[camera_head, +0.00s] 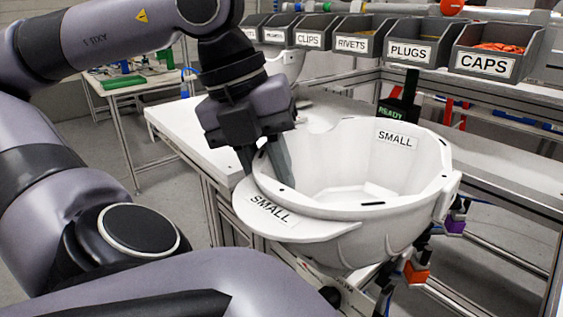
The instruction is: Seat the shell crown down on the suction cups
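The white helmet shell (345,240) labelled SMALL is in the middle of the head view. It is open side up and crown down, with its brim toward the lower left. My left gripper (263,165) comes down on its left rim, one finger outside and one inside, and looks shut on the wall. Orange (416,273) and purple (455,226) fittings of the suction-cup stand show below and right of the shell. The shell hides the cups' tops, so I cannot tell whether it touches them. My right gripper is not in view.
A white table (180,125) lies behind and left of the shell, with another white shell (286,65) at its far end. Grey bins (484,66) labelled CAPS, PLUGS, RIVETS and CLIPS line the back rail. A sign (392,114) reading READY stands behind the shell.

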